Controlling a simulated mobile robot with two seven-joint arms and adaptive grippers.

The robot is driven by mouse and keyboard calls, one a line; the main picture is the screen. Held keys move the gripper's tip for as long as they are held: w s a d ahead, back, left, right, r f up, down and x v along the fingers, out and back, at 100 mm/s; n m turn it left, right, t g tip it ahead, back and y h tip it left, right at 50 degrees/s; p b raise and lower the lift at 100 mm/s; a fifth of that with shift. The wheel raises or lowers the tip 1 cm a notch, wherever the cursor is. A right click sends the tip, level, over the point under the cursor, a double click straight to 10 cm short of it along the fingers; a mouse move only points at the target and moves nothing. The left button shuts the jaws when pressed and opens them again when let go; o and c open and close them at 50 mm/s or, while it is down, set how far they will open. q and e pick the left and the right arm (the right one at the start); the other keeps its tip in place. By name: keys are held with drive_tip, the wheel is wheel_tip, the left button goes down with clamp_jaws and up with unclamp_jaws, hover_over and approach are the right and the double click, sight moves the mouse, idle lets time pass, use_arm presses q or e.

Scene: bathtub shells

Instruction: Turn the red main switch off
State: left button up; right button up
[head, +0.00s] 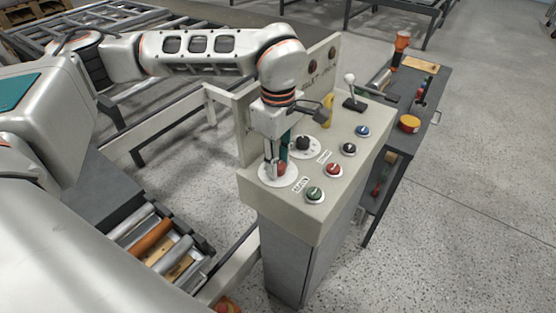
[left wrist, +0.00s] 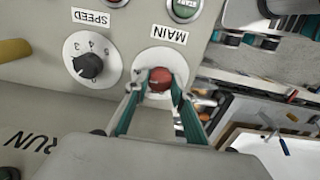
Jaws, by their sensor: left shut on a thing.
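The red main switch (head: 282,168) is a round red knob on a white disc on the near left part of the sloped control panel (head: 330,185). The MAIN label (head: 300,184) is beside it. My left gripper (head: 276,164) reaches down from above and is shut on the red switch. In the left wrist view, the red switch (left wrist: 161,79) sits between the two fingertips (left wrist: 157,86), below the MAIN label (left wrist: 169,35). The fingers hide part of the knob, and I cannot tell which way it is turned.
A black SPEED dial (head: 303,143) is close behind the gripper. Green (head: 314,194), red (head: 333,169), black and blue buttons and a white-knobbed lever (head: 350,80) are on the panel. A roller conveyor (head: 160,240) is left, a dark side table (head: 425,90) right.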

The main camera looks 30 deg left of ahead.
use_arm(q)
drive_tip(key=shift+n, duration=0.3)
drive_tip(key=n, duration=0.3)
drive_tip(key=shift+n, duration=0.3)
drive_tip(key=n, duration=0.4)
drive_tip(key=shift+n, duration=0.3)
drive_tip(key=n, duration=0.3)
drive_tip(key=shift+n, duration=0.3)
drive_tip(key=n, duration=0.3)
drive_tip(key=shift+n, duration=1.2)
drive_tip(key=o, duration=1.1)
